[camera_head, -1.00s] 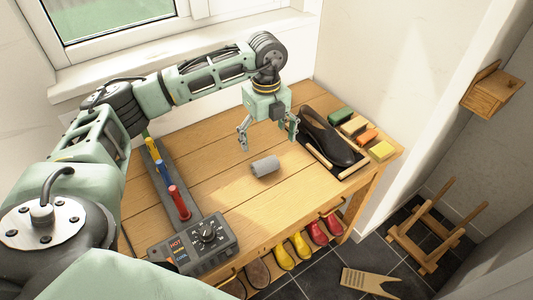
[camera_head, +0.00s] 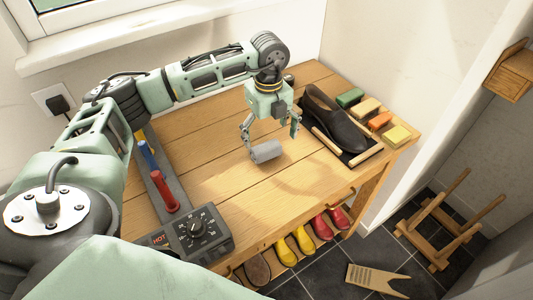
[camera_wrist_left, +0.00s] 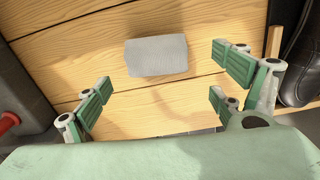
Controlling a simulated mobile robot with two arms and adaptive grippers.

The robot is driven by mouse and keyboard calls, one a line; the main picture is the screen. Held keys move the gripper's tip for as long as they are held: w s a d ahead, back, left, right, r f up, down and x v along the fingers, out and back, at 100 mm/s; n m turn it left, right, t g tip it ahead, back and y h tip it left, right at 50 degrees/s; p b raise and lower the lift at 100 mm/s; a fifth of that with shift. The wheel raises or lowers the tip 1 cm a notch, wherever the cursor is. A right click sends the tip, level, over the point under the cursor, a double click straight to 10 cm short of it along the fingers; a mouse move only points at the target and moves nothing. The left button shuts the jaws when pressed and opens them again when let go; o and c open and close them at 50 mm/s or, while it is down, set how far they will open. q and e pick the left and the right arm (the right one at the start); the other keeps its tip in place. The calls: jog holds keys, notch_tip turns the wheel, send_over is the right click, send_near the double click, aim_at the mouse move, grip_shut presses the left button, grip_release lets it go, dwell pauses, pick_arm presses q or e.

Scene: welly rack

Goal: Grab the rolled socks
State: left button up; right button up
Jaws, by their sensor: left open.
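The rolled socks are a small grey roll (camera_head: 266,152) lying on the wooden bench top. In the left wrist view the roll (camera_wrist_left: 156,56) lies on the planks just past the fingertips, a little left of the middle between them. My left gripper (camera_head: 270,137) is open and points down above the bench, close over the roll. Its green-padded fingers (camera_wrist_left: 164,88) are spread apart with nothing between them. I cannot tell the exact height of the fingertips over the wood. My right gripper does not show.
A black shoe (camera_head: 334,120) lies on a wood-railed rack to the right, with several coloured blocks behind it. A grey control box (camera_head: 192,232) with a dial and coloured pegs stands at the left front. Several wellies (camera_head: 305,241) stand below. Bare planks surround the roll.

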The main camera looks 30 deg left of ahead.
aim_at(266, 145)
pick_arm(q)
jog(key=shift+f, duration=0.45)
jog(key=f, duration=0.1)
jog(key=f+p, duration=0.1)
jog(key=f, duration=0.1)
jog(key=f+p, duration=0.1)
jog(key=shift+s+a+f, duration=0.15)
jog(key=shift+a+f, duration=0.1)
jog(key=shift+f, duration=0.35)
jog(key=shift+c, duration=1.2)
jog(key=c, duration=0.9)
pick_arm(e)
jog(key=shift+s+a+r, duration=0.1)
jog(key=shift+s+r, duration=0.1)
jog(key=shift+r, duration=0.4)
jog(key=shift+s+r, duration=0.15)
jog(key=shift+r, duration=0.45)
